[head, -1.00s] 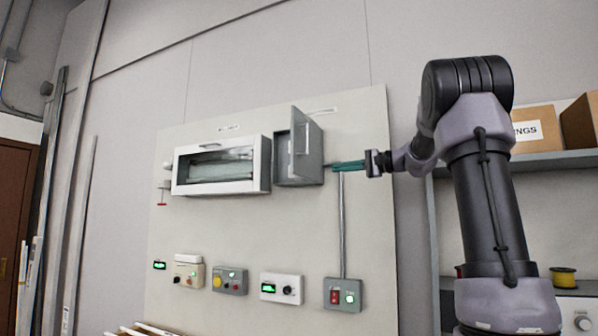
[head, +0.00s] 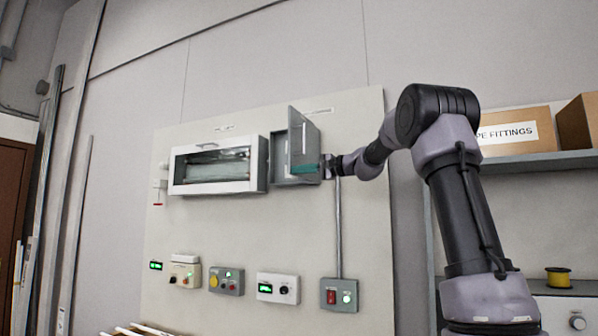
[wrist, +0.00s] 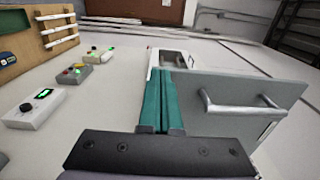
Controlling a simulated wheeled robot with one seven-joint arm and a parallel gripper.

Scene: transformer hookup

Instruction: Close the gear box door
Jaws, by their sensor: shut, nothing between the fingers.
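The gear box (head: 281,160) is a grey box mounted on the panel, and its grey door (head: 300,128) stands partly open. The door's outer face and bar handle show in the head view. In the wrist view the door (wrist: 228,92) fills the right side, with its handle (wrist: 240,106) facing me. My gripper (head: 293,169) has teal fingers, shut and empty, across the lower part of the door's outer face in the head view. In the wrist view the fingers (wrist: 166,76) lie beside the door's left edge. Whether they touch the door I cannot tell.
A white windowed box (head: 215,167) is mounted left of the gear box. Several small control boxes sit lower on the panel, including a grey switch box (head: 339,294) with a conduit (head: 338,225) rising from it. A shelf (head: 530,160) with cartons stands at right.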

